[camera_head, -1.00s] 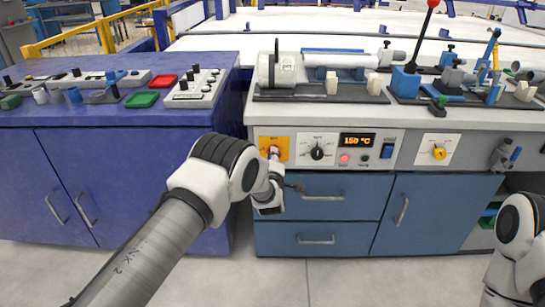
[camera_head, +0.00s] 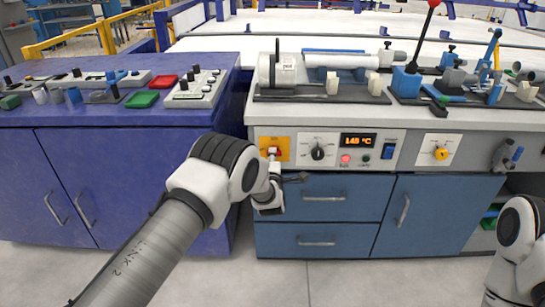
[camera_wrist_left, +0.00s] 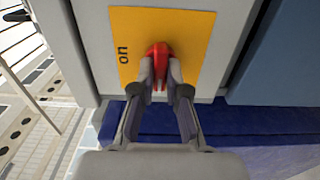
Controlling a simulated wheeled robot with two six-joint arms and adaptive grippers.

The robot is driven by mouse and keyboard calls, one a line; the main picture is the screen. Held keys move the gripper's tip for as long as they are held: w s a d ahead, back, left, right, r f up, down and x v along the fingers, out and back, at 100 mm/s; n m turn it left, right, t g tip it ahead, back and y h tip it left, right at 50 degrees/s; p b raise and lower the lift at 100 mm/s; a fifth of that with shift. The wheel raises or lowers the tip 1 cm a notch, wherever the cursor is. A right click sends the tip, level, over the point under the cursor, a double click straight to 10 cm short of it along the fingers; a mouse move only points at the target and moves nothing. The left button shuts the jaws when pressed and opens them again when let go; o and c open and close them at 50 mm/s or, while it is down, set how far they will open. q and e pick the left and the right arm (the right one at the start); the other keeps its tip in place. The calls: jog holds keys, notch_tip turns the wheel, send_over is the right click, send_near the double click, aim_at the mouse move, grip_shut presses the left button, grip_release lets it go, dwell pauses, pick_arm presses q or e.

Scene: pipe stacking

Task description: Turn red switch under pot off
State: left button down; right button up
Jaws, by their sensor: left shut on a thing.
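The red switch (camera_head: 274,150) sits on a yellow plate (camera_head: 265,142) at the left of the grey front panel, below the pot (camera_head: 270,72), a white cylinder lying on the bench. In the left wrist view the red switch (camera_wrist_left: 160,49) shows between my fingertips, on the yellow plate (camera_wrist_left: 190,25) with the word "on", which appears turned sideways. My left gripper (camera_head: 273,157) is shut on the switch, and its fingers (camera_wrist_left: 160,75) hide the switch's lower part. My right gripper is not in view; only part of my right arm shows at lower right.
Right of the switch are a black-pointer dial (camera_head: 318,152), an orange display (camera_head: 358,140) reading about 145 °C, and a blue rocker switch (camera_head: 388,151). Blue drawers (camera_head: 345,196) lie below. A purple cabinet (camera_head: 110,180) stands left.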

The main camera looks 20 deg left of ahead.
pick_arm(q)
jog(key=shift+w+r, duration=0.15)
jog(key=shift+r, duration=0.25)
jog(key=c, duration=1.2)
grip_release()
jog(key=shift+f, duration=0.3)
jog(key=v, duration=1.2)
